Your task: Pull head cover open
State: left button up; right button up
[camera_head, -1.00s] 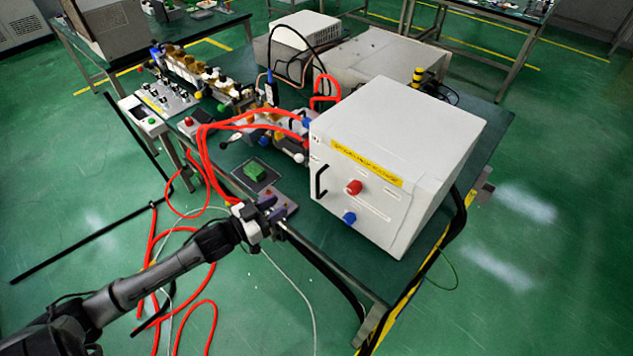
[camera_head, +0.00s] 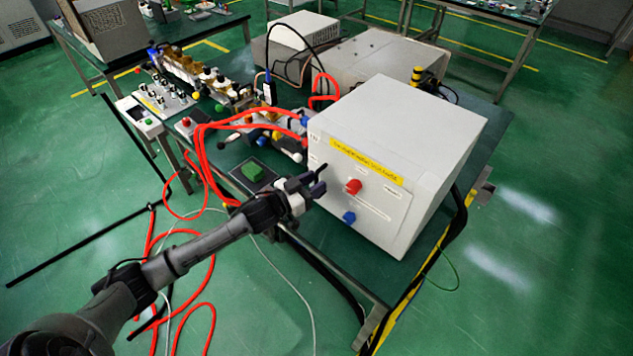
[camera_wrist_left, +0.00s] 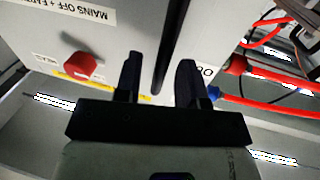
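The head cover is the front of a large white box (camera_head: 395,140) with a yellow label, a red knob (camera_head: 353,187) and a blue knob (camera_head: 349,217). Its black handle (camera_head: 322,170) is mostly hidden by my left gripper (camera_head: 313,185) in the head view. In the left wrist view the handle (camera_wrist_left: 168,45) is a black bar running between the two fingers of my open left gripper (camera_wrist_left: 160,70). Gaps show on both sides of the bar, and I cannot tell whether a finger touches it. The cover looks closed. My right gripper is not in view.
Red cables (camera_head: 240,125) plug into the box's left side and hang over the table edge. A small green block (camera_head: 252,170) lies on a dark pad left of the gripper.

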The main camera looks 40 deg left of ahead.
pick_arm(q)
jog(key=shift+w+d, duration=0.15)
jog(key=shift+w, duration=0.3)
grip_shut()
dwell(0.4)
